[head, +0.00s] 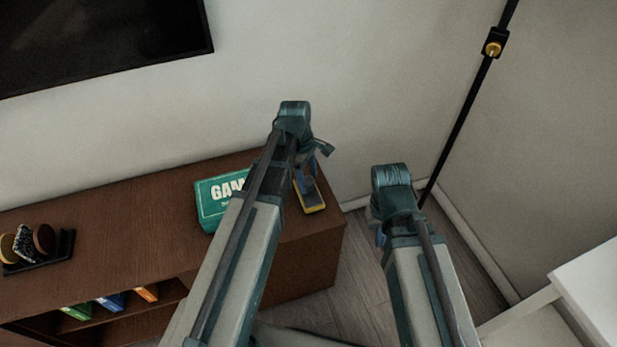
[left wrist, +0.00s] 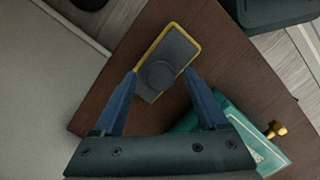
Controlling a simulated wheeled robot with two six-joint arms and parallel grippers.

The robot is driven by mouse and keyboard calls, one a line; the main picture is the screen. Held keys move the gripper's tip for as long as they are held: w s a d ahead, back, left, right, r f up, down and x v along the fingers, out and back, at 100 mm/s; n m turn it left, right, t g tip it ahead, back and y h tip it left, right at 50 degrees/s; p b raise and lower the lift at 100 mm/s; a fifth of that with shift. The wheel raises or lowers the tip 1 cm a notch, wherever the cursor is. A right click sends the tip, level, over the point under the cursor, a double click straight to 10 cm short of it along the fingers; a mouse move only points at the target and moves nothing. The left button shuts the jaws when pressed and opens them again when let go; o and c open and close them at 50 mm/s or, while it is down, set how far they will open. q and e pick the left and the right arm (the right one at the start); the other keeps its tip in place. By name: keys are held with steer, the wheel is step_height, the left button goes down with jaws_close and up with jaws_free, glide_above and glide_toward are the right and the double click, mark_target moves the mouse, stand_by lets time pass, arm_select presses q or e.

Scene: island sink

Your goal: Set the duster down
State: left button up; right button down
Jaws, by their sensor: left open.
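The duster (head: 311,196), a grey block with a yellow edge and a round dark knob, lies flat on the brown cabinet top near its right end. It also shows in the left wrist view (left wrist: 168,62). My left gripper (left wrist: 160,80) is open, with its two blue fingers apart on either side of the duster's near part. I cannot tell whether a finger touches it. In the head view my left gripper (head: 314,162) is partly hidden by its arm. My right gripper (head: 380,235) is mostly hidden behind its wrist, over the floor right of the cabinet.
A green game box (head: 211,206) lies left of the duster on the brown cabinet (head: 120,215). A dark rack with brushes (head: 38,250) stands further left. Coloured items sit on the shelf below. A black pole (head: 465,110) stands in the corner, and a white surface (head: 595,290) is at right.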

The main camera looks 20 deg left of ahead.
arm_select(q)
step_height(320, 180, up, 10)
steer(key=a+p, duration=0.2)
steer(key=p, duration=0.8)
steer(key=s+d+m+y, duration=0.3)
steer(key=s+d+m, duration=0.9)
steer(key=m, duration=0.7)
steer(key=shift+s+d+m+b, duration=0.3)
steer(key=shift+s+d, duration=0.05)
steer(key=shift+s, duration=0.85)
steer(key=shift+r, duration=0.1)
step_height(320, 180, up, 7)
steer(key=p, duration=0.7)
